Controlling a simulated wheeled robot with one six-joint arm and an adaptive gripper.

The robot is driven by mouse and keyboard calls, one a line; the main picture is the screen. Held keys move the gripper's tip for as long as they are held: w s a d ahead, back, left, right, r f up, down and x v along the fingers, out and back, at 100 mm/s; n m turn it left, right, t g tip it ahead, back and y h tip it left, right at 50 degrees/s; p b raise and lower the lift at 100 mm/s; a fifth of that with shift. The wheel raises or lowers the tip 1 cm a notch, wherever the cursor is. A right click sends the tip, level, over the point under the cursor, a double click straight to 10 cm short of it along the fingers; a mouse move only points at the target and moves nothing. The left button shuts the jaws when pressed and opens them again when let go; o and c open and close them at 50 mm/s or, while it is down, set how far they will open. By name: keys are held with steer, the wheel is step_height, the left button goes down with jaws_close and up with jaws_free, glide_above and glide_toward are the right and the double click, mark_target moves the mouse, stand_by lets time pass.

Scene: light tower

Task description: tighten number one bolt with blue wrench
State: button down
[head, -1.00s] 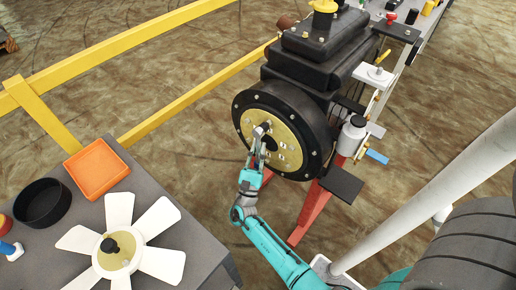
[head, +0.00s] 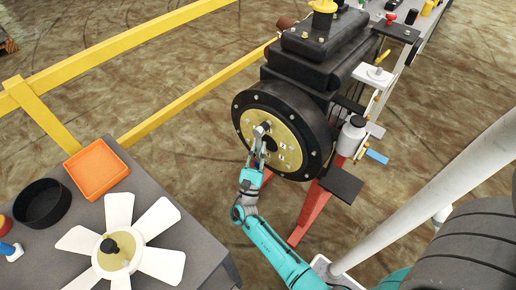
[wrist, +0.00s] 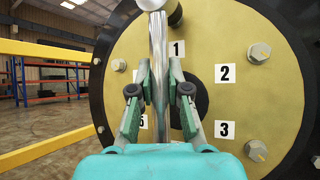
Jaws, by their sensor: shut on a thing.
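My gripper (wrist: 158,88) is shut on a shiny silver wrench (wrist: 158,55), held upright in the wrist view; no blue shows on its visible part. The wrench's head is at the top edge, beside a dark round piece (wrist: 175,12) above the number 1 label (wrist: 177,48). Whether the head is seated on the number one bolt cannot be told. In the head view my gripper (head: 260,150) is in front of the gold round plate (head: 285,133), with the wrench head (head: 261,130) close to the plate's upper left part.
Other bolts (wrist: 260,53) and (wrist: 256,150) stand out beside labels 2 and 3. A yellow rail (head: 180,105) runs behind at left. A grey table (head: 195,228) holds a white fan (head: 160,218), an orange tray (head: 97,168) and a black bowl (head: 42,203).

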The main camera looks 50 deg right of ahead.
steer(key=shift+d, duration=0.65)
steer(key=c, duration=1.7)
jaws_free()
jaws_close()
steer(key=shift+w+r+g, duration=0.1)
steer(key=shift+g, duration=0.2)
steer(key=shift+w+d+m+g+h, duration=0.1)
steer(key=shift+w+m+g+h, duration=0.1)
steer(key=shift+m+g+h, duration=0.35)
steer(key=shift+w+m+g+h, duration=0.2)
steer(key=shift+m+g, duration=0.15)
steer(key=shift+m, duration=0.5)
steer(key=shift+w+r+m+g+h, duration=0.1)
steer(key=shift+w+m+g+h, duration=0.2)
steer(key=shift+m+g, duration=0.4)
steer(key=shift+w+m+g+h, duration=0.15)
steer(key=shift+m+g+h, duration=0.1)
steer(key=shift+m+g, duration=0.45)
